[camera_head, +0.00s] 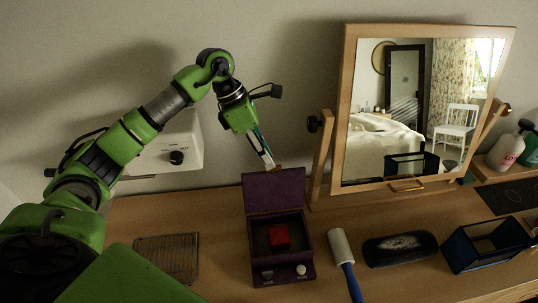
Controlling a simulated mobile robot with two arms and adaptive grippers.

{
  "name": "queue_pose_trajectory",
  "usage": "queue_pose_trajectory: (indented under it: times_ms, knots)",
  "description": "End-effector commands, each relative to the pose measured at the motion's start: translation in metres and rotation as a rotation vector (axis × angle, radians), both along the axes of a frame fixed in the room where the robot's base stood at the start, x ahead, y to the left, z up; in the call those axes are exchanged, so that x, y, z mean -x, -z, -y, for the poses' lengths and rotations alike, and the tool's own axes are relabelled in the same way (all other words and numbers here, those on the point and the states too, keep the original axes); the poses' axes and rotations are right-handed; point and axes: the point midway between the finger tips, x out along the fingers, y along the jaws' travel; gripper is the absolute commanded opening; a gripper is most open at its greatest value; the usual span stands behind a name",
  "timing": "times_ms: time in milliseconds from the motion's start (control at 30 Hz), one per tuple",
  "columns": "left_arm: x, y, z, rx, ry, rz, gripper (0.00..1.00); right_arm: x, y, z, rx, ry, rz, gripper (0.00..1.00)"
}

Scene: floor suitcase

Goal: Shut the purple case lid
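The purple case (258,243) stands open on the wooden table. Its lid (274,189) is raised, roughly upright, at the back edge. My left gripper (267,161) is above and just behind the lid's top edge, pointing down and to the right. Its fingers show as one narrow strip, so I cannot tell whether they are apart. Nothing is seen held in it. Whether the fingertips touch the lid is unclear. My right gripper is not in view.
A wire rack (167,258) lies left of the case. A lint roller (342,250), a dark oval case (401,248) and a dark blue open frame box (488,245) lie to the right. A tilting mirror (345,110) stands behind, right of the lid.

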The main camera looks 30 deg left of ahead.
Motion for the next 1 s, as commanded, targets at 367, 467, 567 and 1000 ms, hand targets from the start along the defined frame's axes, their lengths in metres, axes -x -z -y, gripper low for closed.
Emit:
queue_pose_trajectory:
  times_ms: [367,467,567,1000]
  knots:
    - [-0.003,0.021,0.009,0.0,0.0,0.002,0.24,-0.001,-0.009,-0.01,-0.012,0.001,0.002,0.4]
    - [-0.003,0.021,0.009,0.0,0.0,0.002,0.24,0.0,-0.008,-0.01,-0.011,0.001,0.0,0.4]
    - [-0.003,0.021,0.009,0.0,0.0,0.002,0.13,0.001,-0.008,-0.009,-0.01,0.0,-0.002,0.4]
    - [-0.004,0.022,0.004,-0.012,-0.001,0.019,0.0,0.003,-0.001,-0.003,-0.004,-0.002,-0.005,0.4]
